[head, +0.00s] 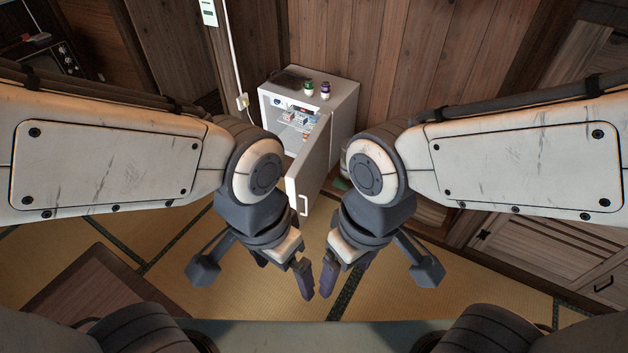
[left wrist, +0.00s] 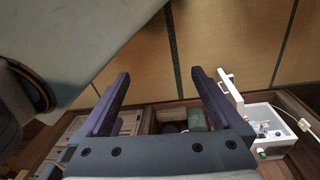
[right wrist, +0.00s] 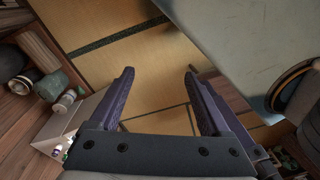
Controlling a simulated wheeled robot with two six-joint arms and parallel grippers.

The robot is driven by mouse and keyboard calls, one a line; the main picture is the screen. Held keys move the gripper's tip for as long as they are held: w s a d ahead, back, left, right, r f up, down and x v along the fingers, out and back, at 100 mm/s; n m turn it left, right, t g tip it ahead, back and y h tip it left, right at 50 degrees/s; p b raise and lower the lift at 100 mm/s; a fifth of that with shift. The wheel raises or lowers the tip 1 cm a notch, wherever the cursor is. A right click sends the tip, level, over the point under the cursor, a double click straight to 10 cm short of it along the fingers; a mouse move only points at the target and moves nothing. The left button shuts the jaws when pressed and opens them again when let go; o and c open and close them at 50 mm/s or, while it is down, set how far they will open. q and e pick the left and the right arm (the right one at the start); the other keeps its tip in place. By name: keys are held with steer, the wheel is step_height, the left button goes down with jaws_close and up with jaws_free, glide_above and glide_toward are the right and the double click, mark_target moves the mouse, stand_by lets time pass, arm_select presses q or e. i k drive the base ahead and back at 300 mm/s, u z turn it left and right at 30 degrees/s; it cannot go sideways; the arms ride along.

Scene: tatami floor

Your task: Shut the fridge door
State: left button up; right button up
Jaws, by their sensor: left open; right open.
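The small white fridge (head: 343,112) stands against the wooden wall in the head view. Its door (head: 308,165) is open and sticks out toward me from the right side of the fridge, with a white handle (head: 304,206) near its free edge. Items show on the shelves inside. The left wrist view shows the fridge (left wrist: 262,113) and its open door (left wrist: 230,94) at the right. My left gripper (head: 284,272) and right gripper (head: 345,272) are open and empty, nearer to me than the door and apart from it.
An old television (head: 52,60) is far left. A wooden cabinet (head: 545,240) stands right.

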mark_target(304, 179)
steer(key=z, duration=0.15)
steer(key=i, duration=1.15)
steer(key=u, duration=0.35)
